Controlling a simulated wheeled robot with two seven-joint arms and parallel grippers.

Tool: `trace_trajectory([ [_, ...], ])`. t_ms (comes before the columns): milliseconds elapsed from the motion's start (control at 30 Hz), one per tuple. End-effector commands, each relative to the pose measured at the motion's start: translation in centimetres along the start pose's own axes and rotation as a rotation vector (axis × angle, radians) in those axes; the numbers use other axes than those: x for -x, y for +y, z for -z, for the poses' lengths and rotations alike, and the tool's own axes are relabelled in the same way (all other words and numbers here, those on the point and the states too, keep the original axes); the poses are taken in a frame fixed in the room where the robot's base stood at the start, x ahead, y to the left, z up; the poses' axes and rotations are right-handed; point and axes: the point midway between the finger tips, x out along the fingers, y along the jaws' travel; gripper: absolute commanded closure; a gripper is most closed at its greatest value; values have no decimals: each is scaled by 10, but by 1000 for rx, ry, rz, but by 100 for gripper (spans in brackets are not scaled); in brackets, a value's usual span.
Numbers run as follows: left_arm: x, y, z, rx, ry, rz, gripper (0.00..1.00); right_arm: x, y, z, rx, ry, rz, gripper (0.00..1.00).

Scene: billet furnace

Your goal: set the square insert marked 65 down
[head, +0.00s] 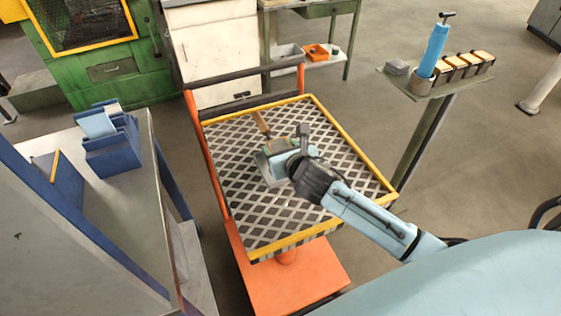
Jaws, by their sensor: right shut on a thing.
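My right arm reaches in from the lower right over the patterned top of an orange trolley (250,225). My right gripper (279,163) is low over the middle of that top. It is shut on a pale grey, flat-looking piece (265,172), which seems to be the square insert. The mark 65 cannot be read, and the gripper and wrist hide part of the piece. Whether it touches the trolley top cannot be told. My left gripper is not in view.
A wooden-handled tool (262,124) lies just behind the gripper. A grey table (75,150) with blue holders (112,155) stands left. A post stand (432,95) with a blue cylinder (434,50) stands right. The trolley's near and left surface is clear.

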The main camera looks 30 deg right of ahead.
Motion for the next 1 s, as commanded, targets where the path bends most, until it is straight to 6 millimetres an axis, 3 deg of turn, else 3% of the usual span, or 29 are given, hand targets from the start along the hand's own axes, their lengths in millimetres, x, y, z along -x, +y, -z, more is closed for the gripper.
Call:
trace_trajectory([
  [167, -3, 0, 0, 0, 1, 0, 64, -4, 0, 6, -2, -8, 0, 96],
  [433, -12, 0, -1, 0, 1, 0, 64, -16, 0, 36, -1, -7, -1, 96],
  [800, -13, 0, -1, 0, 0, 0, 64, -17, 0, 38, 1, -9, -1, 96],
  [833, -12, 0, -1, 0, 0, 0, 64, -17, 0, 41, 1, -1, 0, 41],
  [900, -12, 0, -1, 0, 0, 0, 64, -17, 0, 41, 1, -1, 0, 35],
  [1000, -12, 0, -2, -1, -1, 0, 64, -17, 0, 41, 1, -1, 0, 35],
])
